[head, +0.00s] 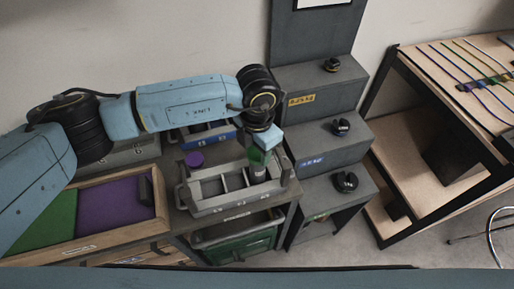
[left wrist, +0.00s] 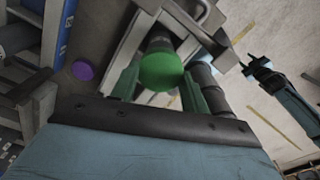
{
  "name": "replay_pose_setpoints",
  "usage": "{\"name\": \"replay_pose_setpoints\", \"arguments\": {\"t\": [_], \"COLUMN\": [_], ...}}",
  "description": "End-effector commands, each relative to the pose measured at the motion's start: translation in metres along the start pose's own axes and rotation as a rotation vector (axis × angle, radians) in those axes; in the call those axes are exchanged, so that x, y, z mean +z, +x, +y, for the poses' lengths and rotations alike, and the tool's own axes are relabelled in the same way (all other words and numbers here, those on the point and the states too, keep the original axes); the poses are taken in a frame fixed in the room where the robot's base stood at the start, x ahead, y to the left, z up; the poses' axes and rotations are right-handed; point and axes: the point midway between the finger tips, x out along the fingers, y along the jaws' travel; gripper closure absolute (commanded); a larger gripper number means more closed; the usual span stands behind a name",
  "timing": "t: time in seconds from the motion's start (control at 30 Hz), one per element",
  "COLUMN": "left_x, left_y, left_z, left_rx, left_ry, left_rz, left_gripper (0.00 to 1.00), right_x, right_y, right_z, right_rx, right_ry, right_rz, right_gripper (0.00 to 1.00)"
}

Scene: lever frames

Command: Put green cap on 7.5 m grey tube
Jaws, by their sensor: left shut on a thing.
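My left gripper (head: 259,157) reaches down over the right end of the grey rack (head: 208,207). It is shut on the green cap (left wrist: 162,70), which shows as a green disc between the two fingers in the left wrist view. A grey tube (head: 258,174) stands below the fingers at the rack's right end. In the left wrist view, a dark grey cylinder (left wrist: 159,43) shows directly behind the cap, in line with it. I cannot tell whether the cap is seated on the tube or just above it. My right gripper is not in view.
A purple cap (head: 194,159) lies on the bench behind the rack, near a blue rack (head: 205,137). A wooden tray (head: 78,249) with green and purple sections is at left. A green bin (head: 240,245) sits below the rack. Grey steps with black knobs (head: 341,127) stand at right.

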Motion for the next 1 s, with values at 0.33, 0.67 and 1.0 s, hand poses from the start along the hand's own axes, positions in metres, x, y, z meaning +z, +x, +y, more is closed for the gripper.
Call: {"name": "replay_pose_setpoints", "arguments": {"t": [0.33, 0.67, 1.0], "left_x": [0.0, 0.0, 0.0], "left_y": [-0.0003, 0.0021, 0.0027], "left_z": [0.0002, 0.0002, 0.0001], "left_rx": [0.0, 0.0, 0.0], "left_ry": [0.0, 0.0, 0.0], "left_rz": [0.0, 0.0, 0.0], "left_gripper": [0.76, 0.76, 0.76], "right_x": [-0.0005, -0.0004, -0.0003], "right_y": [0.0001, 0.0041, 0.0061], "right_z": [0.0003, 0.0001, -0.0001], "right_rx": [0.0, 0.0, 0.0], "right_ry": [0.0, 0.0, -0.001], "right_rz": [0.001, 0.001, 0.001], "right_gripper": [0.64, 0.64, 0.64]}}
